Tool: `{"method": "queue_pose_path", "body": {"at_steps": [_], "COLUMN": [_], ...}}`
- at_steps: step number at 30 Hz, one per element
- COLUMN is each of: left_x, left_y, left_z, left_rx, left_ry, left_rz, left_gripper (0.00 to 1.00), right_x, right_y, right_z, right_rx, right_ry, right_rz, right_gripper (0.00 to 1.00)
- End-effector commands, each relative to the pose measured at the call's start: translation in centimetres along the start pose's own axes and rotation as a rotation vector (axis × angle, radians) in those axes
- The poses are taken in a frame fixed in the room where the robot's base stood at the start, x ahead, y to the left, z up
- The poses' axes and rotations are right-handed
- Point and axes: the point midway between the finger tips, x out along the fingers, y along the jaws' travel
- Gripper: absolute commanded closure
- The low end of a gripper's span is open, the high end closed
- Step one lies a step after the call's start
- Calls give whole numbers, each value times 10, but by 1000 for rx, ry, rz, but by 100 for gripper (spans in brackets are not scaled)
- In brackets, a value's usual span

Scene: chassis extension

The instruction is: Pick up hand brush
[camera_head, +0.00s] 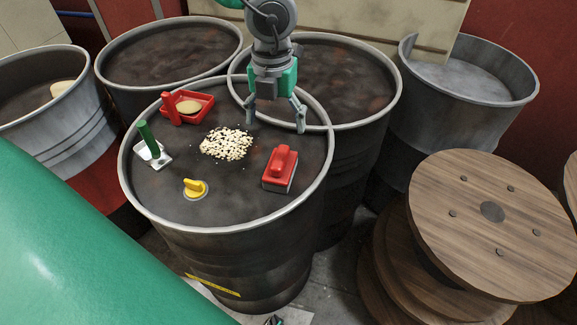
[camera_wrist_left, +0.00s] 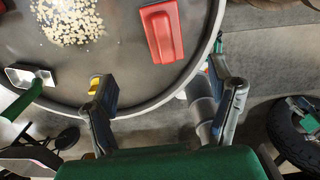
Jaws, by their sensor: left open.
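The hand brush, a red block with a raised red handle on a pale base (camera_head: 280,168), lies on the right part of the dark drum top (camera_head: 225,205). It also shows as a red block at the top of the left wrist view (camera_wrist_left: 162,30). My left gripper (camera_head: 276,118) is open and empty, with its fingers spread and pointing down, above the brush in the head picture. In the left wrist view its fingers (camera_wrist_left: 156,75) are apart below the brush in the picture, near the drum's rim, and do not touch it. My right gripper is not in view.
Beside the brush lie a pile of pale bits (camera_head: 227,144), a yellow knob (camera_head: 194,187), a green-handled scoop (camera_head: 150,148) and a red dustpan (camera_head: 200,99). Other drums stand around. A wooden cable reel (camera_head: 470,215) stands at the right. A green surface (camera_head: 70,250) fills the lower left.

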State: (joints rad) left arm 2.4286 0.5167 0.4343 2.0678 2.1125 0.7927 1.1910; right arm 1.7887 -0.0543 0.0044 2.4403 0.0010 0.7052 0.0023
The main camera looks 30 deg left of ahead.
Motion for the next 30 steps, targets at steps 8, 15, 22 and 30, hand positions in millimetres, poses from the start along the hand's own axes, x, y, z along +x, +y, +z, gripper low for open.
{"method": "queue_pose_path", "body": {"at_steps": [8,15,22,30], "left_x": [50,80,103,134], "left_y": [-6,-7,-4,-8], "left_z": [-2,-1,1,2], "left_rx": [2,2,4,3], "left_ry": [3,1,2,1], "left_rz": [11,10,7,6], "left_gripper": [24,24,24,24], "right_x": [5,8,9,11], "right_y": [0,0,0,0], "right_z": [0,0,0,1], "right_rx": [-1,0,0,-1], "right_ry": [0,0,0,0], "right_rz": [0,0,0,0], "right_gripper": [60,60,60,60]}}
